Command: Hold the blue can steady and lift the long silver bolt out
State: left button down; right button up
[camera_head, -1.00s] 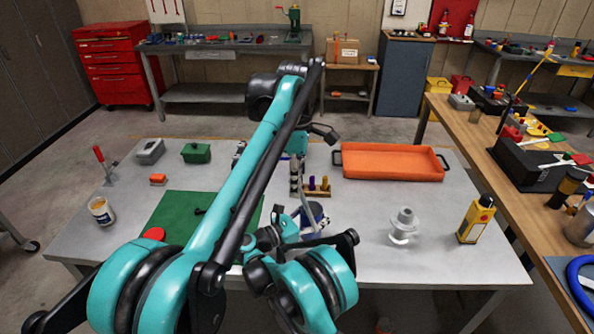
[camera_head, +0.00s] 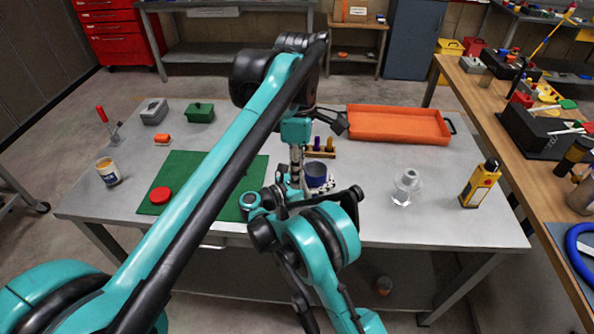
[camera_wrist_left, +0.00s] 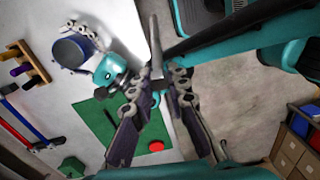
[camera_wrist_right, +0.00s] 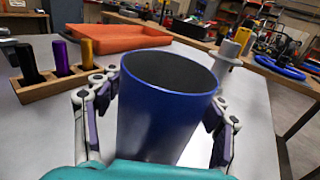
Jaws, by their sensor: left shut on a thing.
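The blue can (camera_wrist_right: 160,115) stands upright on the grey table, and its visible inside looks empty. It also shows in the head view (camera_head: 316,175) and the left wrist view (camera_wrist_left: 68,52). My right gripper (camera_wrist_right: 163,95) has one finger on each side of the can, with a narrow gap at the picture's left; contact at the right is unclear. My left gripper (camera_wrist_left: 157,88) is shut on the long silver bolt (camera_wrist_left: 155,45), which is clear of the can. In the head view my left gripper (camera_head: 296,178) is just left of the can; the bolt is hard to make out there.
A wooden rack (camera_wrist_right: 65,82) with upright pegs stands close beside the can. An orange tray (camera_head: 398,125) lies behind, a grey flanged part (camera_head: 407,183) and yellow bottle (camera_head: 481,184) to the right. A green mat (camera_head: 190,172) with a red disc (camera_head: 160,195) lies left.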

jog(key=shift+a, duration=0.1)
jog(key=v, duration=1.2)
